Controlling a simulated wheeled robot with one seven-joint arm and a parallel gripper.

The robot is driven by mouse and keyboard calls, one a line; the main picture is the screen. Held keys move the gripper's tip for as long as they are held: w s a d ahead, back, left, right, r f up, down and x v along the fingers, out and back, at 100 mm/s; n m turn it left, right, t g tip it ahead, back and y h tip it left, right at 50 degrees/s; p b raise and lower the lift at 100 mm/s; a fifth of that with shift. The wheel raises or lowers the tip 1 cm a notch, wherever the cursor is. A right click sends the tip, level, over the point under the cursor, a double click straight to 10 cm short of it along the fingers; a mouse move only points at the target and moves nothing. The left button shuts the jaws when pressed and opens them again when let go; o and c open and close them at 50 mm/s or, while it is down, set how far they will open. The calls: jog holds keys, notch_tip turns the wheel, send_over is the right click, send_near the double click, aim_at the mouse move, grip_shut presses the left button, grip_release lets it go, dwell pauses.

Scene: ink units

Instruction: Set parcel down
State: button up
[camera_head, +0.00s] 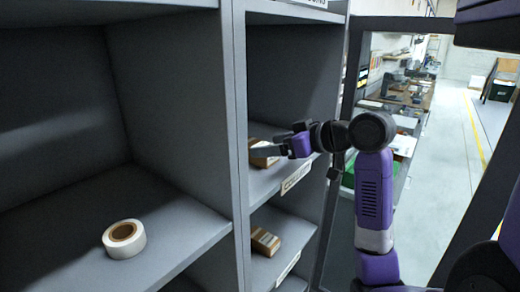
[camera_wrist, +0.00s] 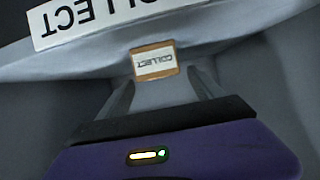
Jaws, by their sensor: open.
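A small brown parcel (camera_head: 261,160) rests on the upper right shelf (camera_head: 262,187), partly hidden behind my gripper (camera_head: 268,150). In the wrist view the parcel (camera_wrist: 153,51) shows a white label reading COLLECT and lies just beyond and between the fingertips. My gripper (camera_wrist: 162,82) is open there, with a finger on either side and a gap around the parcel. I cannot tell whether a fingertip touches it.
A white sign reading COLLECT (camera_wrist: 110,14) is on the shelf edge. Another brown parcel (camera_head: 265,241) sits on the shelf below. A white tape roll (camera_head: 124,239) lies on the left shelf. A grey upright (camera_head: 235,130) divides the bays. An aisle (camera_head: 450,150) is open at right.

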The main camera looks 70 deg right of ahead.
jog(key=v, duration=0.7)
dwell(0.5)
